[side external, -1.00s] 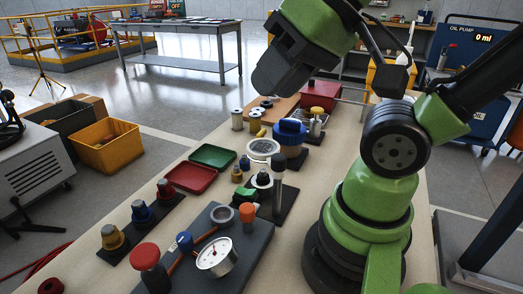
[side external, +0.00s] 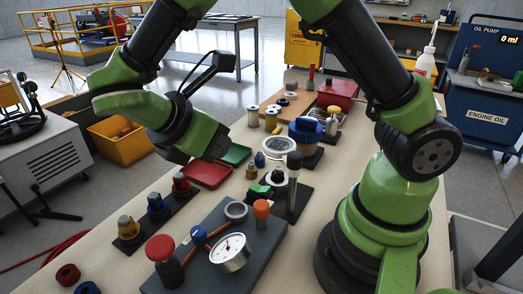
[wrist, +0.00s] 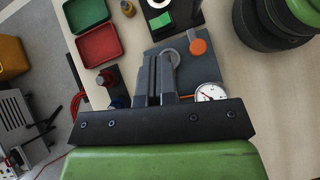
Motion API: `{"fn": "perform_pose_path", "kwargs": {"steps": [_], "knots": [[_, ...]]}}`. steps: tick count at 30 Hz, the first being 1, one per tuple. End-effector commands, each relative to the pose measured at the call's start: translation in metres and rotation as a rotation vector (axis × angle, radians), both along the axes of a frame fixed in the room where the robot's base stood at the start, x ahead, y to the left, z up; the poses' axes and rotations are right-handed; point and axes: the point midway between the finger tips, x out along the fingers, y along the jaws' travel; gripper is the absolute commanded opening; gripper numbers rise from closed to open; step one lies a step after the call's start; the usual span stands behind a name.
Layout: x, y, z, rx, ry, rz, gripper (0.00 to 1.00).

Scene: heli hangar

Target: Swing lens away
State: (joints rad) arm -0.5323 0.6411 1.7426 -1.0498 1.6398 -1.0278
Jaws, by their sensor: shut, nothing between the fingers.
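The lens (side external: 279,146) is a round pale-rimmed glass on a dark post (side external: 294,172). It is over a dark stand base, which also shows at the top of the wrist view (wrist: 184,19). A white ring-shaped part (side external: 278,178) and a green block (side external: 260,190) sit beneath and beside it. In the wrist view, my gripper (wrist: 160,57) is shut and empty, pointing over the grey gauge plate. In the side view, my wrist is left of the lens, apart from it, and my fingertips are hard to make out.
A red tray (side external: 207,173) and green tray (side external: 236,154) lie left of the lens. A dark plate (side external: 258,240) carries a dial gauge (side external: 229,252) and knobs in front. A blue-topped pot (side external: 305,130) stands behind the lens. Coloured knobs (side external: 157,205) line the left edge.

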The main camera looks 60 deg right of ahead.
Motion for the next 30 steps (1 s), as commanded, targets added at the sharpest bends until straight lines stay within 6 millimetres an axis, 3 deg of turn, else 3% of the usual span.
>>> {"fn": "perform_pose_path", "kwargs": {"steps": [7,18,24,30], "knots": [[-0.002,-0.015,-0.017,-0.015,0.017,0.014,0.00],[-0.014,-0.069,-0.073,-0.012,0.019,0.011,0.00],[-0.019,-0.097,-0.073,-0.010,0.012,0.010,0.00],[-0.021,-0.107,-0.073,-0.010,0.011,0.013,0.00]]}}
